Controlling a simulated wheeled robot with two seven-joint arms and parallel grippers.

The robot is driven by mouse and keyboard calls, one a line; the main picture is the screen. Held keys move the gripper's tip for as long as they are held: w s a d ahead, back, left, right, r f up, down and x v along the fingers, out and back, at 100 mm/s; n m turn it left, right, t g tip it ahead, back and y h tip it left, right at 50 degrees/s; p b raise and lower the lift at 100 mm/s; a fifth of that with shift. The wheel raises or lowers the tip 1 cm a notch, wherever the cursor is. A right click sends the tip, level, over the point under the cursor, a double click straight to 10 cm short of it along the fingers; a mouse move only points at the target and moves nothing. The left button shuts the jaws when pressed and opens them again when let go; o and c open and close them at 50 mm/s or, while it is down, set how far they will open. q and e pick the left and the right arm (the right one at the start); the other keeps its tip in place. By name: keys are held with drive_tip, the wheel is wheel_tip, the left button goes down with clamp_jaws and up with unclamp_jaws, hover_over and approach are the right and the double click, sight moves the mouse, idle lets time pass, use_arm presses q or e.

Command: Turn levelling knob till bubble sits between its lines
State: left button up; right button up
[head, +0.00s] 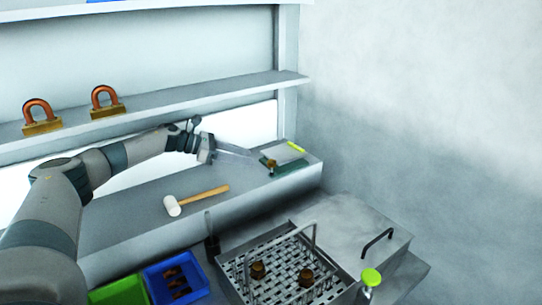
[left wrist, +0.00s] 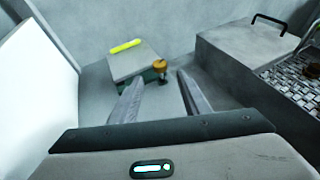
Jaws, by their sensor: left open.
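The levelling device has a grey plate (head: 283,156) on a green base. It sits at the right end of the raised ledge, and its plate also shows in the left wrist view (left wrist: 132,62). A brass-coloured levelling knob (head: 271,164) stands at its near left corner in the head view. The yellow-green vial (head: 297,146) lies along its far edge; the bubble and lines are too small to make out. My left gripper (head: 246,156) is open and empty, short of the knob. In the left wrist view the knob (left wrist: 160,66) appears just beyond and between the fingertips (left wrist: 160,84). My right gripper is not visible.
A white-headed mallet (head: 198,200) lies on the ledge. Below are a mesh tray (head: 238,290) with brown pieces, a grey box with a black handle (head: 376,243), a green-topped item (head: 371,278), and green (head: 118,292) and blue bins (head: 152,273). Copper-looped blocks (head: 41,127) stand on the shelf.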

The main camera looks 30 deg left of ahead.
sight(269, 161)
use_arm(q)
drive_tip(key=shift+w, duration=0.15)
drive_tip(key=shift+r, duration=0.15)
drive_tip(key=shift+s, duration=0.2)
drive_tip(key=p+x, duration=0.3)
drive_tip(key=x, duration=0.3)
drive_tip(key=shift+w+d, duration=0.1)
drive_tip(key=shift+w, duration=0.05)
drive_tip(key=shift+w+d+f+p, duration=0.3)
drive_tip(key=shift+w+d, duration=0.05)
drive_tip(key=shift+w, duration=0.05)
drive_tip(key=c, duration=1)
